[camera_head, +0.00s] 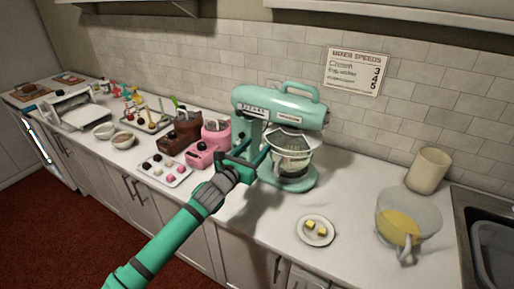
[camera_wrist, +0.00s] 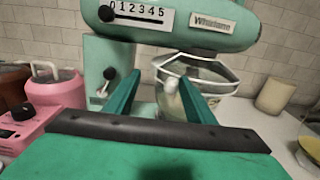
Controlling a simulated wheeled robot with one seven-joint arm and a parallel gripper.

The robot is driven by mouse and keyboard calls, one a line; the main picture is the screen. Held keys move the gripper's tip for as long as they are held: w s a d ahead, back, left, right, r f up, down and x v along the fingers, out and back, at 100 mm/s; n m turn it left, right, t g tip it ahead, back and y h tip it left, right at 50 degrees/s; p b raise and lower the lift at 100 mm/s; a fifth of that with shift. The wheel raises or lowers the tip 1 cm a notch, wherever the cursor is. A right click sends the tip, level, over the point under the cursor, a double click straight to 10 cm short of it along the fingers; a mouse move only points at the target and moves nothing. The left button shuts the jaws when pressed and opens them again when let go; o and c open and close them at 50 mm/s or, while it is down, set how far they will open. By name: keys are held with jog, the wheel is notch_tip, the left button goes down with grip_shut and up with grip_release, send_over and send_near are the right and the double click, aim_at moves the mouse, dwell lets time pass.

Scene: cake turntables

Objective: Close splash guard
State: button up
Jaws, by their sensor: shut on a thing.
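The mint-green stand mixer (camera_head: 280,107) stands on the counter with its head level above the bowl (camera_head: 291,160). Its clear splash guard (camera_wrist: 200,68), with a white rim, sits under the mixer head above the bowl; the guard also shows in the head view (camera_head: 298,138). My gripper (camera_wrist: 162,95) reaches in from the front left of the mixer. The fingers partly cover the guard's left side and the bowl.
Left of the mixer are a pink appliance (camera_head: 213,138), a brown container (camera_head: 183,132) and a tray of sweets (camera_head: 165,171). A plate with yellow pieces (camera_head: 315,241), a jug of yellow liquid (camera_head: 398,222) and a beige canister (camera_head: 428,170) are to the right.

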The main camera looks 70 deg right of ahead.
jog(key=shift+w+a+f+t, duration=0.15)
jog(key=shift+w+t, duration=0.25)
jog(key=shift+w, duration=0.15)
jog(key=shift+s, duration=0.15)
jog(key=a, duration=1)
jog(key=shift+w+a, duration=0.35)
